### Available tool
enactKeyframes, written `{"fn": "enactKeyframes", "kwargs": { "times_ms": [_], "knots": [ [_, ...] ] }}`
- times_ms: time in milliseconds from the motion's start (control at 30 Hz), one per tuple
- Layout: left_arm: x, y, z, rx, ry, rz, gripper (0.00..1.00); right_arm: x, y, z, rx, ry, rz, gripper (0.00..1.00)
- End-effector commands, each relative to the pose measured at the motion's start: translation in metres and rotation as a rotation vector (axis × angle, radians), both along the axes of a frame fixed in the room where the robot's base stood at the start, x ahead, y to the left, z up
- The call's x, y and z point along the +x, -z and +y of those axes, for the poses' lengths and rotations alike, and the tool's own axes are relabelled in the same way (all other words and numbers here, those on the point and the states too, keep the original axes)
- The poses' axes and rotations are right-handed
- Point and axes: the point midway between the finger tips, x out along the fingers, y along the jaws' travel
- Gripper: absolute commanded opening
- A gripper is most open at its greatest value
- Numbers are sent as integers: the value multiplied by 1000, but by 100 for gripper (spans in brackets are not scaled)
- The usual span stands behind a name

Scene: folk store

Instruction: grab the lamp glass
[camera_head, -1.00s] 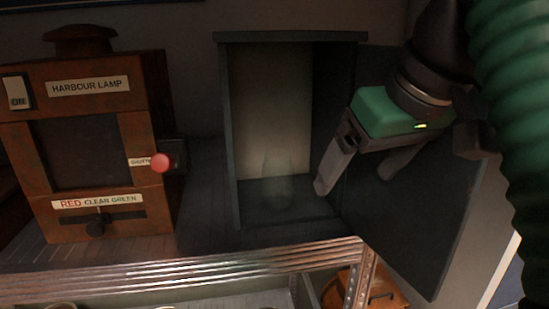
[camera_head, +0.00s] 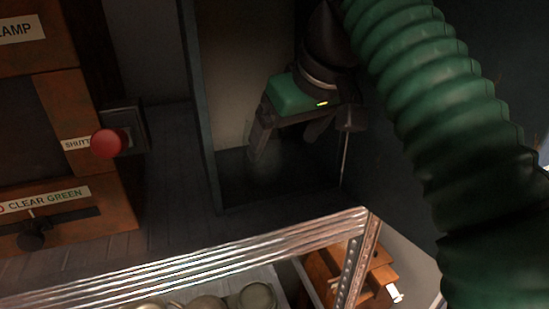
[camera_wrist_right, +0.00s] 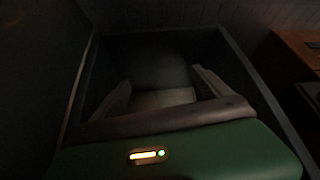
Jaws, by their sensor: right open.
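The lamp glass (camera_head: 271,160) is a faint, clear upright shape on the floor of the open dark cabinet (camera_head: 205,130) in the head view. It is mostly hidden behind my right gripper. My right gripper (camera_head: 286,148) is inside the cabinet opening, pointing down, with its fingers apart at the glass. In the right wrist view a dim rounded shape, likely the lamp glass (camera_wrist_right: 160,72), lies between the open fingers. Whether the fingers touch it I cannot tell. My left gripper is not in view.
The wooden lamp box with a red knob (camera_head: 108,143) stands left of the cabinet. A metal shelf edge (camera_head: 200,262) runs in front. Jars (camera_head: 256,297) and a wooden box (camera_head: 322,277) sit below. The cabinet walls are close around my gripper.

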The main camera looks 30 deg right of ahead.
Motion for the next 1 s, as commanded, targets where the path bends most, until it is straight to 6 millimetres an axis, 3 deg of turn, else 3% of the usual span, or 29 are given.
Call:
{"fn": "enactKeyframes", "kwargs": {
  "times_ms": [400,633,1000],
  "knots": [
    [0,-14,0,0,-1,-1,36,31,46,-2,4,0,1,88],
    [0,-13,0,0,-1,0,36,34,51,-4,5,1,4,86],
    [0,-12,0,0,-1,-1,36,35,53,0,4,0,10,38]
  ]
}}
